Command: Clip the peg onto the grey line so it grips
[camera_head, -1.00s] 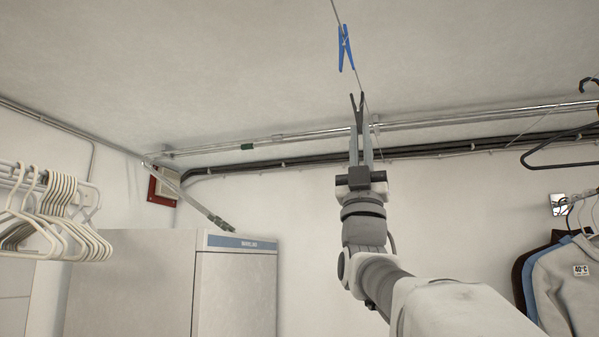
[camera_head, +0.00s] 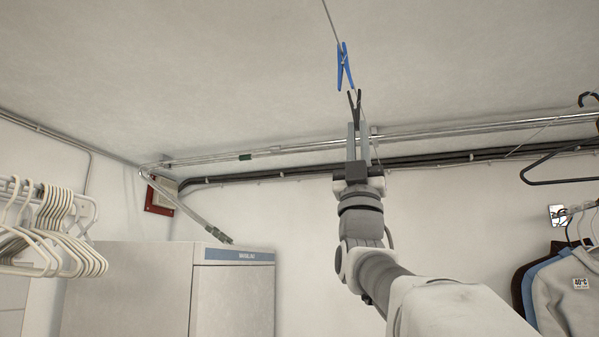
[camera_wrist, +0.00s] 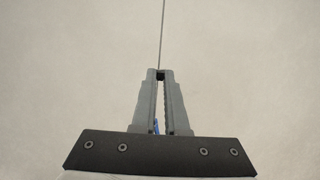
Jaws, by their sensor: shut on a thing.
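A dark peg (camera_head: 354,105) stands upright between the fingertips of my gripper (camera_head: 356,128), its two prongs spread in a V at the top. In the wrist view, my gripper (camera_wrist: 160,76) is shut on the peg, of which only a small dark end (camera_wrist: 160,74) shows between the tips. The thin grey line (camera_head: 331,22) runs from the ceiling side down behind the peg; it also shows in the wrist view (camera_wrist: 163,35), meeting the fingertips in the picture. I cannot tell whether the line lies between the prongs or whether they touch it.
A blue peg (camera_head: 344,68) hangs on the line just above the dark peg in the picture. Metal pipes (camera_head: 290,148) and dark pipes (camera_head: 275,172) run along the wall behind. White hangers (camera_head: 50,235) are at left, clothes (camera_head: 565,285) at right. A pale cabinet (camera_head: 235,295) stands below.

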